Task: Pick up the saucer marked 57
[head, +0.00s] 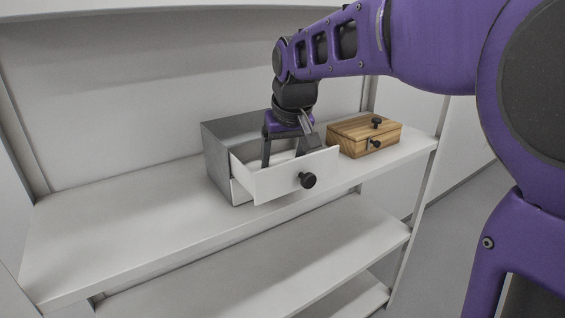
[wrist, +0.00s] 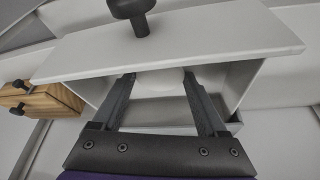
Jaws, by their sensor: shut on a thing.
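My gripper (head: 283,160) reaches down into the open white drawer (head: 290,180) of a grey cabinet (head: 222,160). Its two fingers are spread wide and shut on a pale, rounded thing, the saucer (wrist: 160,83), which shows between the fingertips in the wrist view. Most of the saucer is hidden by the drawer front and the fingers. No number can be read on it. I cannot tell whether it still touches the drawer floor.
The drawer front bears a black knob (head: 308,180). A wooden box (head: 364,134) with black knobs stands to the right of the cabinet on the white shelf (head: 110,225). The shelf's left part is clear. Lower shelves (head: 270,265) lie below.

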